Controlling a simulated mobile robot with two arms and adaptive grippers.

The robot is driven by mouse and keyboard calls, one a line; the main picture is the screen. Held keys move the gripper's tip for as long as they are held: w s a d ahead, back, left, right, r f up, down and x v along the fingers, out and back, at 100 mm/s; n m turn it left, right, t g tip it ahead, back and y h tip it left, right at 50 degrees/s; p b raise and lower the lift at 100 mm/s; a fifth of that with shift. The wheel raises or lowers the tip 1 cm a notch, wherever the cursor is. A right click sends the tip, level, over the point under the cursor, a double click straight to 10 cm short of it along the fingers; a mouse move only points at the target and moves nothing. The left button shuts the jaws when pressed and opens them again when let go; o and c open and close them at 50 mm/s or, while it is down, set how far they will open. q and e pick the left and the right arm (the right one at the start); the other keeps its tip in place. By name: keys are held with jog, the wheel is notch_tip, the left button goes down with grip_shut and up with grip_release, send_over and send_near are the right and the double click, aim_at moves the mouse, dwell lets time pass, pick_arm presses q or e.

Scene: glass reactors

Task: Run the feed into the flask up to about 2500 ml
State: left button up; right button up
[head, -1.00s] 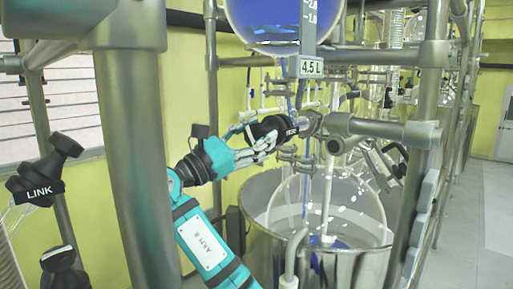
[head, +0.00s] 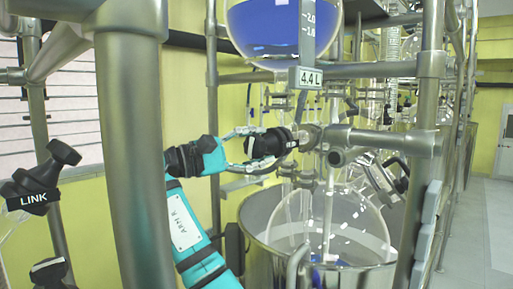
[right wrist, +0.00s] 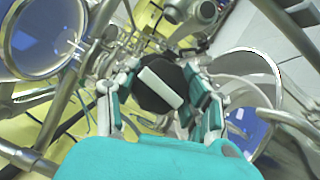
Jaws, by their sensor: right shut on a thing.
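The round feed vessel (head: 285,25) at the top holds blue liquid; a tag (head: 306,77) below it reads 4.4 L. It also shows at the left of the right wrist view (right wrist: 45,40). The large clear flask (head: 345,218) sits below in a metal bath, with a little blue visible low in it. My teal right gripper (head: 252,147) is shut on the black valve knob (head: 268,143) between vessel and flask. The fingers flank the knob (right wrist: 155,88) in the right wrist view. The flask's level marks are not readable. My left gripper is not in view.
Thick metal frame posts (head: 130,150) stand close on the left, with another (head: 425,130) at the right. The metal bath rim (head: 250,235) surrounds the flask. A black handle marked LINK (head: 38,185) is at the left edge. An open aisle (head: 480,220) lies at the right.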

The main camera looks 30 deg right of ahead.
aim_at(249, 149)
dwell(0.4)
jog(key=o, duration=1.2)
jog(key=a, duration=0.7)
jog(key=shift+w+a+f, duration=0.15)
jog(key=shift+a+f, duration=0.15)
jog(key=shift+f, duration=0.05)
